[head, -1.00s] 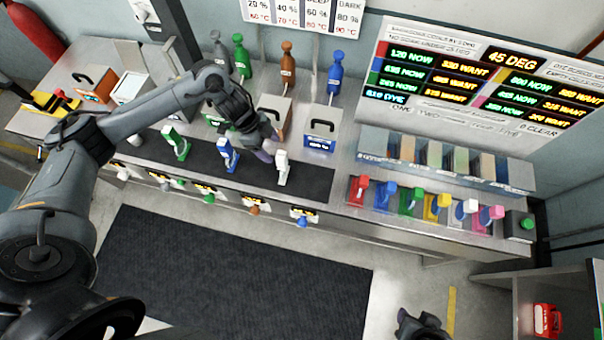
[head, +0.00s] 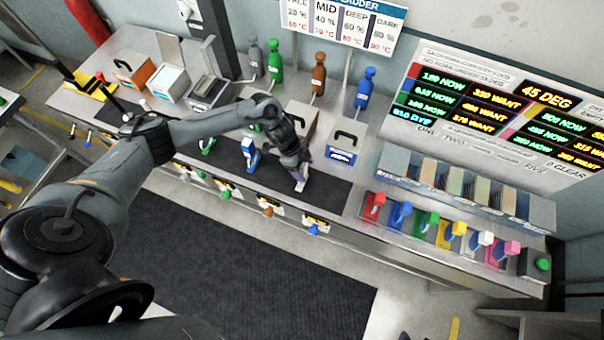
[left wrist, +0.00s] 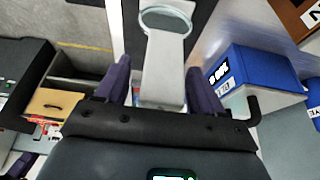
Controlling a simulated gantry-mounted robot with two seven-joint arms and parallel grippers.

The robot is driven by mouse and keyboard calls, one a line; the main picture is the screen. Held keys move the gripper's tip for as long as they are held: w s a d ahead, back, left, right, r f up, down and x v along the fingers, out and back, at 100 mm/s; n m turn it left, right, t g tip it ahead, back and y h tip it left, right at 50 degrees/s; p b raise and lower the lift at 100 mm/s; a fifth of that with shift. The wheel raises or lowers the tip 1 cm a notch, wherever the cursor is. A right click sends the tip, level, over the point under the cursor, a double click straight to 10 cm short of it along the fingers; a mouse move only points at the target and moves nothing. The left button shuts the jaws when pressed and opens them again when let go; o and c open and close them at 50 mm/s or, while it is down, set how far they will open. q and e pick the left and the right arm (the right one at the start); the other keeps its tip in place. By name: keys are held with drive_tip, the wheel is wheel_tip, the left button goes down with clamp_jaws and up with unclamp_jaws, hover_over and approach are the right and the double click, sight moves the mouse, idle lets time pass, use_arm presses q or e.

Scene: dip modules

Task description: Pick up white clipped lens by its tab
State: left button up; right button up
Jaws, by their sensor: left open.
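The white clipped lens (head: 301,182) stands at the right part of the dark strip on the bench, mostly hidden behind my left gripper (head: 302,160) in the head view. In the left wrist view, its pale flat tab (left wrist: 165,65) lies between the two purple fingers of my open left gripper (left wrist: 160,88). Its round ring (left wrist: 166,20) is farther out, beyond the fingertips. Gaps show between the tab and both fingers. My right gripper is not clearly in view.
A blue clipped piece (head: 250,157) and a green one (head: 207,146) stand to the left on the strip. A box with a blue front (head: 341,156) is close on the right, also in the left wrist view (left wrist: 250,80). Coloured pieces (head: 425,225) line the front edge.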

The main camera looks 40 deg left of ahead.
use_arm(q)
drive_tip(key=shift+f, duration=0.1)
drive_tip(key=c, duration=1.2)
